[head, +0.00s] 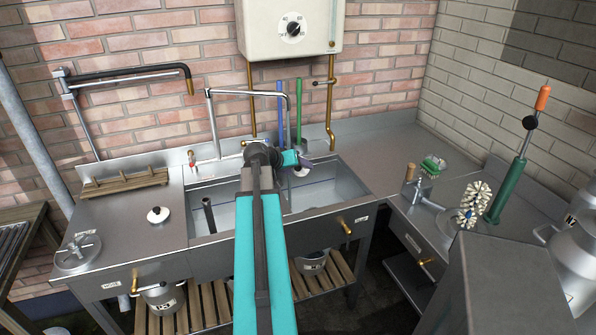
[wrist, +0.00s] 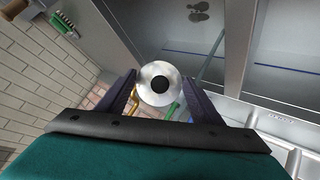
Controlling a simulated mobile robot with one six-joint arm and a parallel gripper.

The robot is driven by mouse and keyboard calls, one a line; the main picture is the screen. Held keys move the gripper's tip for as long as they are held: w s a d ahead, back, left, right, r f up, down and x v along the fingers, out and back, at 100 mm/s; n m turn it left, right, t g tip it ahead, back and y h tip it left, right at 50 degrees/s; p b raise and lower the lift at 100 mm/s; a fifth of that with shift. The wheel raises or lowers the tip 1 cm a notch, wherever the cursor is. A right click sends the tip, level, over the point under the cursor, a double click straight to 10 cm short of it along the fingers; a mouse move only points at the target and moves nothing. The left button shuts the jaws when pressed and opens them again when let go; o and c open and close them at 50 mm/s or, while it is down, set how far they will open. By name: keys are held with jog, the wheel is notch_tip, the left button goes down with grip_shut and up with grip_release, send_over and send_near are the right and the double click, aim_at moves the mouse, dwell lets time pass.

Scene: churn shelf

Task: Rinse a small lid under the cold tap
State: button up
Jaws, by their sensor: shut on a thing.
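My gripper (wrist: 160,88) is shut on a small round metal lid (wrist: 158,80) with a black knob, held between its two dark fingers in the wrist view. In the head view my gripper (head: 303,161) is over the right part of the steel sink (head: 216,196), near the back wall. The held lid (head: 300,172) shows only partly there. A chrome swan-neck tap (head: 247,93) arches over the sink, its spout end above and slightly left of my gripper. No water is visible from it. I cannot tell which tap handle is cold.
Another small lid (head: 158,215) with a dark knob lies on the left drainboard. A wooden rack (head: 124,184) lies behind it. Brushes (head: 474,204) stand on the right counter.

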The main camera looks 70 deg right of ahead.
jog(key=w+d+f+b, duration=0.2)
jog(key=w+d+f, duration=0.1)
jog(key=w+d, duration=0.3)
jog(key=shift+w+d, duration=0.25)
jog(key=shift+d, duration=0.75)
dwell(0.6)
